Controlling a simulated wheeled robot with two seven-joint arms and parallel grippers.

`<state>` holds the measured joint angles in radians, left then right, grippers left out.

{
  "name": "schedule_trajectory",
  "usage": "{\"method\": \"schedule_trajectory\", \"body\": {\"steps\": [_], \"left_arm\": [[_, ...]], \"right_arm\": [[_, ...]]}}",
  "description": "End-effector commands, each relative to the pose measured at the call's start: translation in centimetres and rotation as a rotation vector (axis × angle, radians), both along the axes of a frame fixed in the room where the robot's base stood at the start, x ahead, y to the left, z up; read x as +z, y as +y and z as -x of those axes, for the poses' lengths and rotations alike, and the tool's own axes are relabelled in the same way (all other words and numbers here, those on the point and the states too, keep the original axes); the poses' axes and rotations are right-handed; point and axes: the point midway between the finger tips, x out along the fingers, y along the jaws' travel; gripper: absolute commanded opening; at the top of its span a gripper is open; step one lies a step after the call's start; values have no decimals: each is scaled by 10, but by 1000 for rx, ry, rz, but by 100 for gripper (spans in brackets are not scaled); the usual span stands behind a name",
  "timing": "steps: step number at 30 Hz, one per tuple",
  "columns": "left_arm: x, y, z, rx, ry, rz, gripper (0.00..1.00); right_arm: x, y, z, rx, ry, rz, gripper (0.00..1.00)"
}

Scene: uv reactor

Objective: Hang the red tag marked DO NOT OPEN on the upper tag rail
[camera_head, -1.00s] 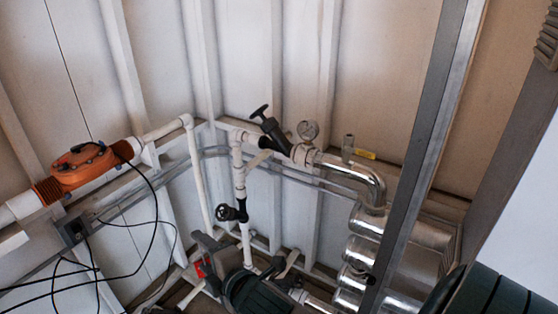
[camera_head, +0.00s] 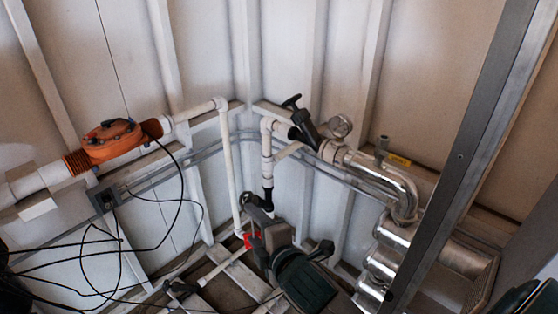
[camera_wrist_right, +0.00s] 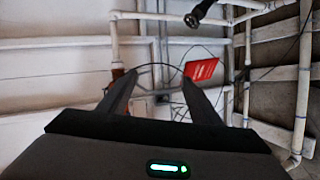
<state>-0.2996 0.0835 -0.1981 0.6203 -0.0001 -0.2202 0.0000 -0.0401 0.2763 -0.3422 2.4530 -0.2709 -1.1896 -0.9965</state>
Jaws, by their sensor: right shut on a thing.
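My right gripper (camera_head: 262,240) is low in the middle of the head view, in front of the wall corner. In the right wrist view its two dark fingers (camera_wrist_right: 158,80) point into the corner, and a thin dark loop (camera_wrist_right: 160,68) arches between their tips. The red tag (camera_wrist_right: 201,69) shows by the right finger's tip, tilted, with lettering too small to read. It is a small red patch (camera_head: 248,240) in the head view. I cannot make out which bar is the upper tag rail. My left gripper is not in view.
White pipes (camera_head: 227,150) run down near the corner. A black-handled valve (camera_head: 305,125), a gauge (camera_head: 340,126) and shiny metal piping (camera_head: 385,180) stand to the right. An orange pipe unit (camera_head: 108,143) and loose black cables (camera_head: 120,240) are at left. A grey post (camera_head: 470,150) crosses the right side.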

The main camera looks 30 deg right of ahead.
Motion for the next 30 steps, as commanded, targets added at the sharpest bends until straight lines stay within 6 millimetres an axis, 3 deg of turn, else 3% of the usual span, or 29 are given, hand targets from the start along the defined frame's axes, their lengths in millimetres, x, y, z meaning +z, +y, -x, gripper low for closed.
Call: {"method": "schedule_trajectory", "body": {"steps": [8,17,24,30], "left_arm": [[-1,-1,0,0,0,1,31],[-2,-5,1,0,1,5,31],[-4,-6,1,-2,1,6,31],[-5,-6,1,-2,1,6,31]], "right_arm": [[-2,-15,-29,-97,0,4,26],[5,-60,-113,-435,8,5,26],[32,-77,-167,-719,10,-3,26],[56,-74,-187,-862,3,-2,26]]}}
